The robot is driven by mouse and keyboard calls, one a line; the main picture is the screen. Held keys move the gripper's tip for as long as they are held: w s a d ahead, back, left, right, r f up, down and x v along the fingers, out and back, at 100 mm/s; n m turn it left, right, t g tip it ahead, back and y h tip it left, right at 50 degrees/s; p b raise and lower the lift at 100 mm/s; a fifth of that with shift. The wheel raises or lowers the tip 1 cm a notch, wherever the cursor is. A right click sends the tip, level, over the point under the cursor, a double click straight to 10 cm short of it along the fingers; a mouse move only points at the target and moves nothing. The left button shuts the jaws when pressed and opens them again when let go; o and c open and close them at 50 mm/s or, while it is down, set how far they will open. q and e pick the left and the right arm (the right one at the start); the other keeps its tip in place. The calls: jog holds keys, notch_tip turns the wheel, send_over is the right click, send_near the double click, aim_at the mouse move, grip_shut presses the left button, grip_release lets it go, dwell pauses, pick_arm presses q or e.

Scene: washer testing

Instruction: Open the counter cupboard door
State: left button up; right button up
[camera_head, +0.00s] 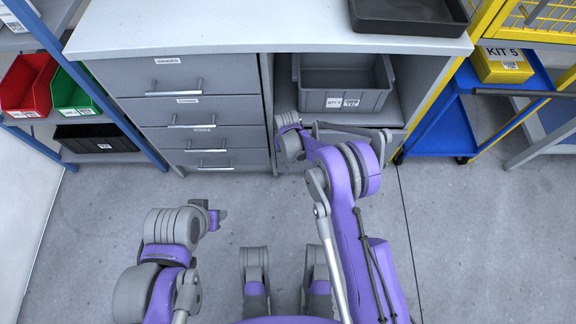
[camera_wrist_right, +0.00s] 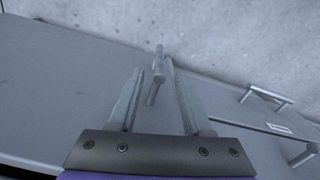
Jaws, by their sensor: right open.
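The counter cupboard door (camera_wrist_right: 70,95) is a plain grey panel in the right wrist view and looks shut. Its bar handle (camera_wrist_right: 157,85) stands between the two fingers of my right gripper (camera_wrist_right: 160,92). The fingers are apart, one on each side of the handle; I cannot tell whether either touches it. In the head view my right arm reaches to the counter's lower right part and hides most of the door. My left gripper (camera_head: 217,216) is low at the left, away from the counter; its fingers are too small to read.
Several grey drawers (camera_head: 185,110) with bar handles are left of the cupboard. A grey bin (camera_head: 342,82) stands in the open compartment above the door. A black tray (camera_head: 408,28) lies on the countertop (camera_head: 230,25). A blue cart (camera_head: 440,125) stands at the right. The floor (camera_head: 480,240) in front is clear.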

aim_at(287, 167)
notch_tip(287, 167, down, 9)
jog(key=shift+b, duration=1.05)
grip_shut()
dwell(0.6)
